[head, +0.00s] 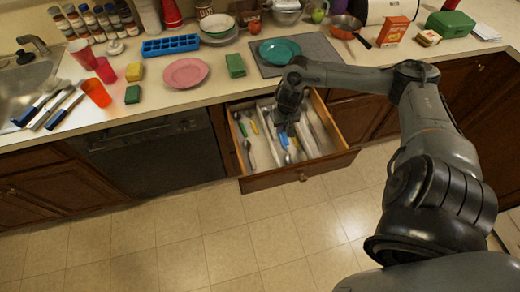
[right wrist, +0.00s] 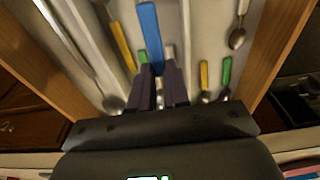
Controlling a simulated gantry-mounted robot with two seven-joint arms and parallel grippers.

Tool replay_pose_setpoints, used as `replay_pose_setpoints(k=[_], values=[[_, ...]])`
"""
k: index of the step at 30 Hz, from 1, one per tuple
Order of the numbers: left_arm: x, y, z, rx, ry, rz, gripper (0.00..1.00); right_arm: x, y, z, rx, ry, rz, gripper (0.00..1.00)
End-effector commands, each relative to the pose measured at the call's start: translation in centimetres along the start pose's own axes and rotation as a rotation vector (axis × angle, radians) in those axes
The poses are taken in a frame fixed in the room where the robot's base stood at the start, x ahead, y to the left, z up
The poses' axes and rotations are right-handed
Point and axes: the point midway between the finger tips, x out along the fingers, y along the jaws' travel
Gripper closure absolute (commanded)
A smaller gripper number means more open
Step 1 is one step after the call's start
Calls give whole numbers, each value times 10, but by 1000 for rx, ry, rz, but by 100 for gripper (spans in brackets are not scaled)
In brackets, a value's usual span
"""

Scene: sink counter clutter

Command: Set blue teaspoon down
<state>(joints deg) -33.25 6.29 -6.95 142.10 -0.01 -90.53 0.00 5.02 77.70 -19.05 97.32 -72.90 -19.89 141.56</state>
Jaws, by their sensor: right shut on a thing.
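The blue teaspoon (right wrist: 150,35) shows its blue handle in the right wrist view, sticking out past my right gripper's fingers (right wrist: 160,78). In the head view my right gripper (head: 285,128) points down into the open drawer (head: 331,164), and the blue handle (head: 283,139) shows just below it. The gripper is shut on the teaspoon, inside or just above the drawer. I cannot tell whether the spoon touches the drawer bottom. Its bowl end is mostly hidden by the fingers. My left gripper is not in view.
The drawer has dividers and other cutlery: a yellow-handled piece (right wrist: 121,42), a silver spoon (right wrist: 238,28), and small yellow (right wrist: 204,74) and green (right wrist: 226,72) handled spoons. Drawer walls stand close on both sides. The counter above holds a pink plate (head: 187,72) and a teal plate (head: 280,50).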

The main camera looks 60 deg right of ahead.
Motion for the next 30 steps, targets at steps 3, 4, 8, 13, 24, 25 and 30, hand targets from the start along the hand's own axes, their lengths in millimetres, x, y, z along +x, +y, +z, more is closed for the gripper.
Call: replay_pose_setpoints(k=[3,4,8,13,24,25,30], values=[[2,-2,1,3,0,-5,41,15,-28,8,-1,-3,-8,100],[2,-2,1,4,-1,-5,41,18,-34,10,1,-2,-8,100],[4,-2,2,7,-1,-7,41,32,-58,17,0,-1,-5,100],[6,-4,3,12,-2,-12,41,44,-76,23,-1,-1,0,100],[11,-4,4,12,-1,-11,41,63,-83,28,1,-2,2,100],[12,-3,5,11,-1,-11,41,67,-83,28,0,-2,3,100],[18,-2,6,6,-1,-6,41,86,-83,30,0,0,3,100]])
